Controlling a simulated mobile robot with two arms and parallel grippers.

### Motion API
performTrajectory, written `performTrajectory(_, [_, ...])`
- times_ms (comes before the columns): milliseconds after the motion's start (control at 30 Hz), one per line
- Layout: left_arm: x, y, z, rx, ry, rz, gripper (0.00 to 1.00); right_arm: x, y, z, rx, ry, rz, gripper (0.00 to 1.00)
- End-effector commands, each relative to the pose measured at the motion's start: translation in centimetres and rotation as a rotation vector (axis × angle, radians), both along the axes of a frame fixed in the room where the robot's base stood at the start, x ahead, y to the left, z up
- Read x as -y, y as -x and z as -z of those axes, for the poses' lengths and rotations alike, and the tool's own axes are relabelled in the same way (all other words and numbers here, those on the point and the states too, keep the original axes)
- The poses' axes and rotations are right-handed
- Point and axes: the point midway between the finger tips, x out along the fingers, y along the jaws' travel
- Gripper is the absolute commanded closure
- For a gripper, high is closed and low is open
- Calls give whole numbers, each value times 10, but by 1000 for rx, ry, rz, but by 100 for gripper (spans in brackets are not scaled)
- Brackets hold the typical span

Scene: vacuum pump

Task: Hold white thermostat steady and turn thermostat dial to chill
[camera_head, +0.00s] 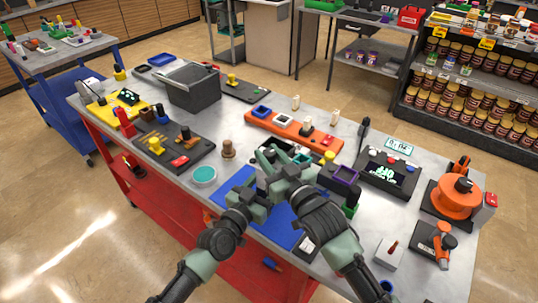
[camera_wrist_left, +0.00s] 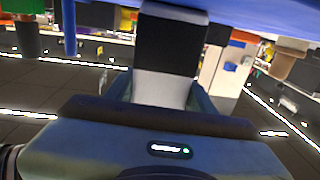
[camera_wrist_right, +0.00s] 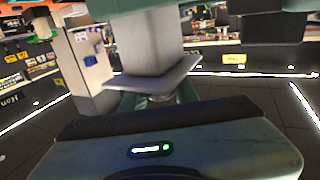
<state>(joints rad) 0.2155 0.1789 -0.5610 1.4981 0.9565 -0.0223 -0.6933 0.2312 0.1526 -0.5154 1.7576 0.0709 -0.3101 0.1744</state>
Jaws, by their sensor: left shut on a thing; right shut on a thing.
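In the head view my two grippers meet over the blue mat (camera_head: 279,234) and hide most of the thermostat. In the left wrist view the white thermostat (camera_wrist_left: 163,88), with a black panel, stands between the fingers of my left gripper (camera_head: 259,207), which is shut on it. My right gripper (camera_head: 277,163) is close beside and above it. In the right wrist view this gripper is shut on a pale grey block (camera_wrist_right: 148,35) with a flared, tilted plate. I cannot tell if that block is the dial. The dial's setting is not readable.
The metal workbench (camera_head: 365,243) is crowded. A teal dish (camera_head: 203,175) and a brown wooden knob (camera_head: 228,150) are left of the grippers. A purple-rimmed container (camera_head: 345,175) and a black display device (camera_head: 385,172) are to the right. An orange tray (camera_head: 290,131) lies behind.

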Motion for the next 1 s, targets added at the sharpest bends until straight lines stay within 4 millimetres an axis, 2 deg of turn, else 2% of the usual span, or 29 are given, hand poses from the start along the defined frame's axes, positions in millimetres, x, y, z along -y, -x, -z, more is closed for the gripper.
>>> performTrajectory(333, [3,2,3,-6,-2,7,97,-1,0,-3,3,-9,123,100])
performTrajectory(800, [3,3,3,-5,-4,6,97,1,-1,-3,3,-4,140,100])
performTrajectory(833, [3,3,3,-5,-5,6,97,1,-1,-3,3,-4,140,67])
performTrajectory(900, [3,3,3,-6,-4,6,97,1,-1,-3,3,-4,140,48])
performTrajectory(1000, [2,2,3,-6,-3,5,97,1,-1,-2,1,-3,140,48])
